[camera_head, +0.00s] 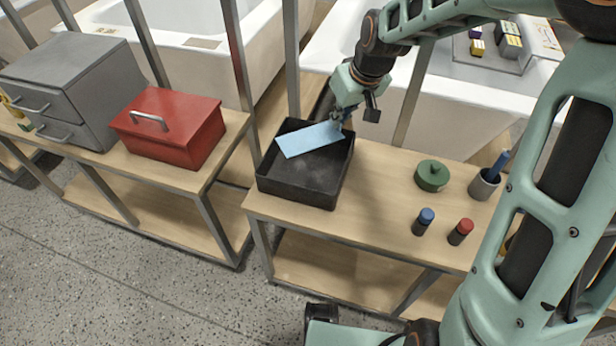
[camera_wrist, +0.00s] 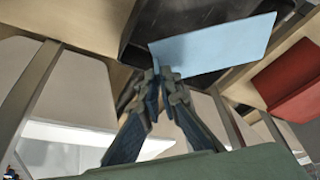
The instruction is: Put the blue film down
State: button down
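The blue film (camera_head: 309,138) is a flat light-blue rectangle. My gripper (camera_head: 343,116) is shut on its right end in the head view. The film is over the far part of the black tray (camera_head: 300,199); I cannot tell whether it touches the tray. In the wrist view the film (camera_wrist: 217,47) extends up and right from the closed fingertips (camera_wrist: 163,72), with the dark tray (camera_wrist: 170,17) behind it. The film's gripped edge is partly hidden by the fingers.
The tray stands on the left end of a wooden bench (camera_head: 375,200). To its right are a green round container (camera_head: 432,176), a blue-capped bottle (camera_head: 423,222), a red-capped bottle (camera_head: 461,232) and a grey cup (camera_head: 484,185). A red toolbox (camera_head: 170,128) sits on the left bench. Metal posts (camera_head: 291,60) rise behind.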

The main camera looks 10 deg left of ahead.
jog(key=shift+a+f, duration=0.2)
jog(key=shift+f, duration=0.2)
jog(key=shift+a+f, duration=0.1)
jog(key=shift+f, duration=0.25)
notch_tip(320, 180, down, 9)
jog(key=b, duration=0.2)
jog(key=shift+f+b, duration=0.15)
jog(key=shift+b, duration=0.25)
jog(key=c, duration=2.6)
grip_release()
jog(key=shift+f, duration=0.15)
jog(key=o, duration=0.4)
jog(key=shift+o, duration=0.2)
